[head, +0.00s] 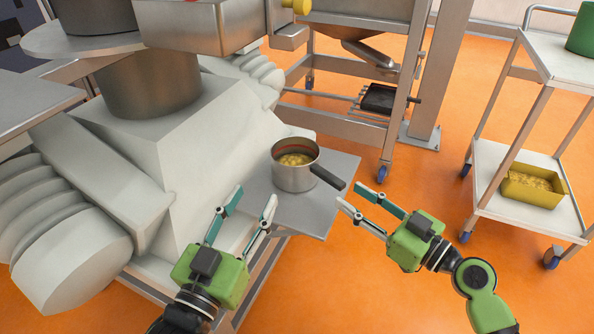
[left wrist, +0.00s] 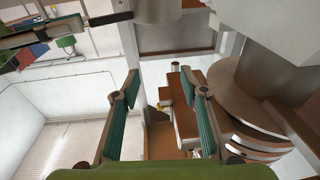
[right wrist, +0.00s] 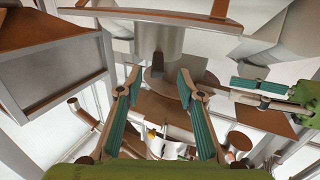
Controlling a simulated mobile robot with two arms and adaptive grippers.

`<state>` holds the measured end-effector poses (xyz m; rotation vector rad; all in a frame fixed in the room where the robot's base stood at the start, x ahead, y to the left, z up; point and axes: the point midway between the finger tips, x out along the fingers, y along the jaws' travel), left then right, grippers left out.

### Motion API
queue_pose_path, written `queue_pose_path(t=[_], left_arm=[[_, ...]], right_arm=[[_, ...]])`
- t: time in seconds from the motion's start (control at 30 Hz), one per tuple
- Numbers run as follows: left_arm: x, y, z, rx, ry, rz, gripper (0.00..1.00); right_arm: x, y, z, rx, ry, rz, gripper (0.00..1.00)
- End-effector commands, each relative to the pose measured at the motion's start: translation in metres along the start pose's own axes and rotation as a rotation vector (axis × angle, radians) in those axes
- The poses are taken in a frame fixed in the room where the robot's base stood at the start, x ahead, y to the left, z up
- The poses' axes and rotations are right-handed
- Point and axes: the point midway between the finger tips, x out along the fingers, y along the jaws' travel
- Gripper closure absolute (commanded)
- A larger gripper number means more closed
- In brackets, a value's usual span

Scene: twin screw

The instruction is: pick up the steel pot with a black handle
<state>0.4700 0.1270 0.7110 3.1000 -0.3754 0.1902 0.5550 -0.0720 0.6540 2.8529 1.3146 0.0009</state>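The steel pot (head: 291,177) stands upright on a small grey shelf (head: 310,218), with yellowish contents inside. Its black handle (head: 328,177) points toward the lower right. My left gripper (head: 255,195) is open and empty, to the lower left of the pot. Both finger pairs also show spread in their own wrist views, left (left wrist: 165,80) and right (right wrist: 160,72).
A large pale machine housing (head: 190,165) stands left of the pot. A steel frame (head: 345,120) is behind it. A white cart (head: 490,160) at the right carries a yellow tray (head: 520,192) and a green container (head: 583,35). Orange floor is clear between shelf and cart.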

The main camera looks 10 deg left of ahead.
Motion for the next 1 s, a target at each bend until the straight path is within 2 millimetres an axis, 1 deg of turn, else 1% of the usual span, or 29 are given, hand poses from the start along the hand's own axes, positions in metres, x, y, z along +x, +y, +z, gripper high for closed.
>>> queue_pose_path(t=[0.03,0.1,0.2,0.43,0.6,0.7,0.8,1.0], left_arm=[[-0.001,-0.001,0.005,0.001,-0.030,-0.002,0.60],[-0.002,-0.002,0.013,0.002,-0.068,-0.004,0.60],[-0.003,-0.003,0.020,0.002,-0.097,-0.005,0.60],[-0.004,-0.004,0.027,0.003,-0.127,-0.007,0.60],[-0.006,-0.004,0.033,0.003,-0.156,-0.009,0.60],[-0.006,-0.004,0.034,0.003,-0.158,-0.009,0.60],[-0.006,-0.004,0.034,0.003,-0.160,-0.009,0.60],[-0.006,-0.004,0.034,0.003,-0.160,-0.009,0.60]], right_arm=[[0.012,0.000,-0.003,0.002,0.004,0.000,0.65],[0.025,0.000,-0.003,0.002,0.003,-0.001,0.65],[0.039,0.001,-0.001,0.003,0.002,0.001,0.65],[0.056,0.001,-0.001,0.003,0.002,0.000,0.65],[0.082,0.004,-0.002,0.003,0.002,0.000,0.65],[0.094,0.004,-0.001,0.003,0.001,0.000,0.65],[0.100,0.004,-0.001,0.003,0.000,0.000,0.65],[0.101,0.004,0.000,0.002,-0.001,0.001,0.65]])
